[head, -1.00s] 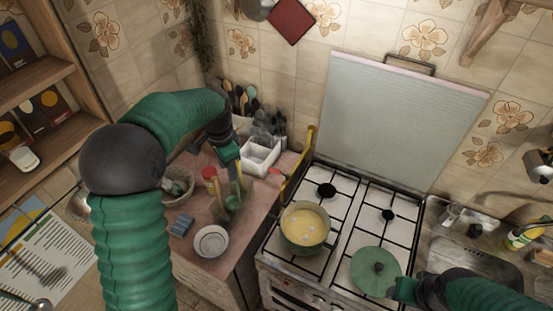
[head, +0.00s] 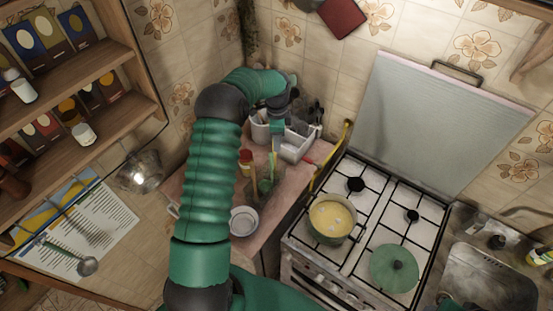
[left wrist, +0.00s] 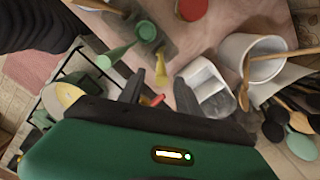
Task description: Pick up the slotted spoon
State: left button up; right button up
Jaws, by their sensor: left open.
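I cannot pick out a slotted spoon for certain. A white crock (left wrist: 256,60) with a wooden-handled utensil (left wrist: 285,53) stands to the right in the left wrist view. Beside it lie several dark, green and wooden utensil heads (left wrist: 285,118), partly cut off or overlapping, so slots cannot be made out. In the head view the crock (head: 261,128) stands in the back corner of the counter. My left gripper (left wrist: 158,95) is open and empty, its fingers above the white divided holder's left side. In the head view it shows small (head: 279,126) beside the crock.
The white divided holder (head: 294,146) stands beside the crock. Green and yellow upright items (head: 266,178) and a white bowl (head: 244,221) are nearer. The stove holds a pot of yellow food (head: 332,218) and a green lid (head: 394,268).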

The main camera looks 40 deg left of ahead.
pick_arm(q)
jog(key=p, duration=0.3)
send_over(275, 160)
jog(key=a, duration=0.2)
notch_tip(275, 160, down, 4)
jog(key=shift+w+d+f, duration=0.25)
jog(key=shift+d+f, duration=0.3)
jog(key=shift+f, duration=0.1)
jog(key=shift+d+r, duration=0.1)
jog(key=shift+d, duration=0.15)
jog(key=shift+d+r, duration=0.1)
jog(key=shift+d, duration=0.2)
jog(key=c, duration=0.4)
jog(key=shift+a, duration=0.1)
jog(key=c, duration=0.5)
jog(key=shift+s+a, duration=0.15)
jog(key=shift+a, duration=0.25)
pick_arm(e)
jog(key=v, duration=0.3)
jog(key=shift+w+a+r, duration=0.15)
jog(key=shift+a, duration=0.15)
